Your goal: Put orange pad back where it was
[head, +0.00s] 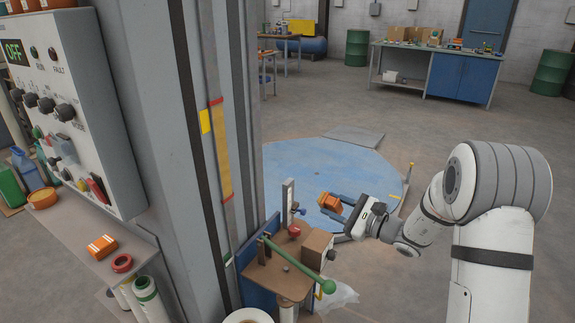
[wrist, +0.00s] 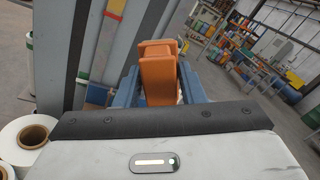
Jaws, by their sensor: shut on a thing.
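The orange pad (head: 329,202) is a small blocky orange piece held between the fingers of my gripper (head: 338,204). It also shows in the wrist view (wrist: 158,72), upright between the two blue-grey fingers (wrist: 158,90). My gripper is shut on it, to the right of the grey column and in the air near the small brown bench with the green-handled lever. The lower part of the pad is partly hidden by the fingers and gripper body.
A control panel (head: 75,95) reading OFF stands at left above a shelf (head: 125,262) with an orange box (head: 102,246) and a red ring (head: 122,263). Floor beyond is open.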

